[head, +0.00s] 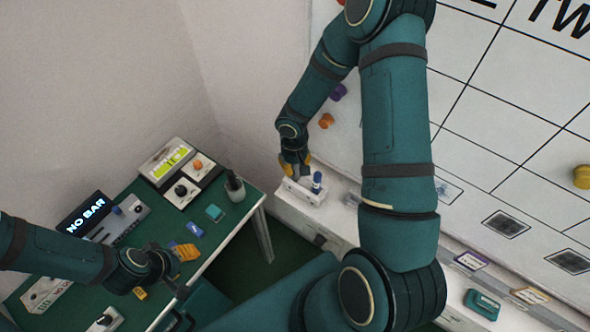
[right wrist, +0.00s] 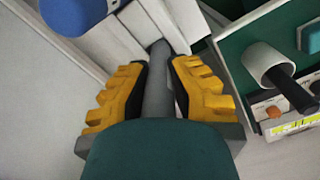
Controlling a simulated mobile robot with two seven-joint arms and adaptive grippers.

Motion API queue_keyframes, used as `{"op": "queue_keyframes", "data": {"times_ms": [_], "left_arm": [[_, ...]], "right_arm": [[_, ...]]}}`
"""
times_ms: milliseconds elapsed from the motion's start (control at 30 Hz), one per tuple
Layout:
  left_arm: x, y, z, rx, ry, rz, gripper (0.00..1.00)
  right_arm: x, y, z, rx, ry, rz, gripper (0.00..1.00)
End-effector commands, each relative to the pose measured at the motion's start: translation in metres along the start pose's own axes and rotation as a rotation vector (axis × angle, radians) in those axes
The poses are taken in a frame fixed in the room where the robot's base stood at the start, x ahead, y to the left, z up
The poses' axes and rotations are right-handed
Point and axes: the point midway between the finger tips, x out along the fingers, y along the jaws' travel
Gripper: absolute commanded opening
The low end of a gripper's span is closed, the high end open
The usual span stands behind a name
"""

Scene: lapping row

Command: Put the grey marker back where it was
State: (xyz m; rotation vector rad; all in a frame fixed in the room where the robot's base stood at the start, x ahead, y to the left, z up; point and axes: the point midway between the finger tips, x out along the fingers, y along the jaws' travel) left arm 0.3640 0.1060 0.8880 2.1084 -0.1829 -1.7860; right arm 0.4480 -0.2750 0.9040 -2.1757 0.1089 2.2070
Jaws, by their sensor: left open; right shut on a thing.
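The grey marker (right wrist: 158,92) is between the yellow fingers of my right gripper (right wrist: 160,85), which is shut on it. Its far end meets the white holder (right wrist: 120,38) at a gap between white blocks; I cannot tell how deep it sits. In the head view, my right gripper (head: 296,168) is at the left end of the holder (head: 304,192) on the ledge under the whiteboard. A blue-capped marker (head: 317,183) stands upright in this holder, and its blue end (right wrist: 75,12) shows in the right wrist view. My left gripper (head: 180,260) is open above the green table.
A teal eraser-like block (head: 482,304) lies farther along the ledge. My right arm crosses in front of the whiteboard (head: 490,110).

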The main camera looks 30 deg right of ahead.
Motion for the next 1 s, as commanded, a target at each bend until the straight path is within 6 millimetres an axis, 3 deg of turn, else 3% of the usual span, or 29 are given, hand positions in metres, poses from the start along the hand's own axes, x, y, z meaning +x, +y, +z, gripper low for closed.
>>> {"op": "queue_keyframes", "data": {"times_ms": [133, 533, 567, 600, 1000], "left_arm": [[0.003, -0.001, 0.000, 0.000, 0.000, -0.001, 0.47], [0.007, -0.002, 0.001, 0.000, 0.000, -0.001, 0.47], [0.007, -0.002, 0.001, 0.000, 0.000, -0.001, 0.47], [0.006, -0.002, 0.001, 0.000, 0.000, -0.001, 0.47], [0.003, -0.001, 0.000, 0.000, 0.000, -0.001, 0.47]], "right_arm": [[0.020, -0.001, 0.000, 0.000, -0.003, 0.000, 0.00], [0.023, -0.001, 0.000, 0.001, -0.001, 0.000, 0.00], [0.023, -0.001, 0.000, 0.001, -0.001, 0.000, 0.26], [0.022, -0.001, 0.000, 0.001, -0.001, 0.000, 0.40], [0.019, 0.000, 0.000, 0.001, -0.001, 0.000, 0.41]]}}
